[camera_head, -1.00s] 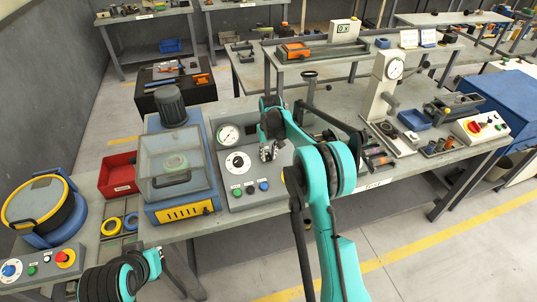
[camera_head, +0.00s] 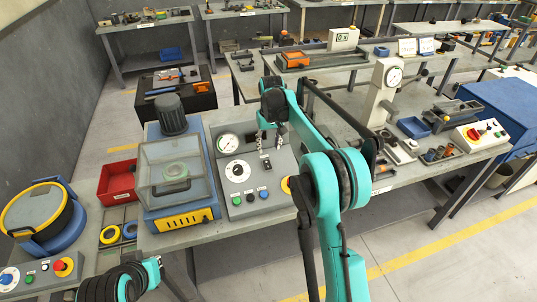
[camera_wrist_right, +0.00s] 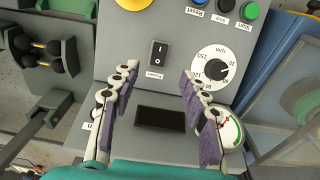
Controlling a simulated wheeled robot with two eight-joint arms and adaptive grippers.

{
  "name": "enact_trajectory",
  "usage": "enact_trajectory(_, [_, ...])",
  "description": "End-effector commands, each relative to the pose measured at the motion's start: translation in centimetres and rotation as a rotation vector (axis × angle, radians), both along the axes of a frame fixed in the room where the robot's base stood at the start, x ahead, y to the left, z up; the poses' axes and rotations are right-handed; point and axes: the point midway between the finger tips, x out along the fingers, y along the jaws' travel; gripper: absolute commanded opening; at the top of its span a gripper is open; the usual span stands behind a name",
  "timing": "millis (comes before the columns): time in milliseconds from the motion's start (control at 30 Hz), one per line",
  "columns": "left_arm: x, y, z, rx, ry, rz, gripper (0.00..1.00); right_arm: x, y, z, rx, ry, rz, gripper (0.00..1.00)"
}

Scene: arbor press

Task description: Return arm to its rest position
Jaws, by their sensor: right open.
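My right arm (camera_head: 325,185) is teal and black and reaches over the bench from the lower middle of the head view. My right gripper (camera_head: 270,136) is open and empty, its two fingers apart in front of the grey control panel (camera_head: 238,170). In the right wrist view the gripper (camera_wrist_right: 160,78) has its fingers on either side of the panel's black rocker switch (camera_wrist_right: 158,54) and dark display (camera_wrist_right: 160,118). I cannot tell how far the fingertips are from the panel. My left arm shows only in part at the lower left; its gripper is out of view.
A clear-covered blue machine (camera_head: 178,185) stands left of the panel. A red bin (camera_head: 118,180) is at left. Floor is clear in front of the bench.

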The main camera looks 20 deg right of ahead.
Motion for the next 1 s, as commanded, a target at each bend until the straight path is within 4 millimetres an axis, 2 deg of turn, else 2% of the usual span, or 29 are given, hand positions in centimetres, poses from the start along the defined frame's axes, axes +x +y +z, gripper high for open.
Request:
enact_trajectory(200, [0.0,0.0,0.0,0.0,0.0,0.0,0.0,-0.2,0.0,1.7,0.0,0.0,0.0,0.45])
enact_trajectory(733, [0.0,0.0,-0.2,0.0,0.0,0.0,0.0,-0.6,0.1,2.1,-0.001,-0.006,0.0,0.45])
enact_trajectory(867, [0.0,0.0,-0.9,0.0,0.0,0.0,0.0,-2.7,0.4,3.5,-0.001,-0.041,-0.002,0.45])
enact_trajectory(1000, [0.0,0.0,-2.1,0.0,0.0,0.0,0.0,-7.1,0.9,5.5,-0.004,-0.109,-0.008,0.45])
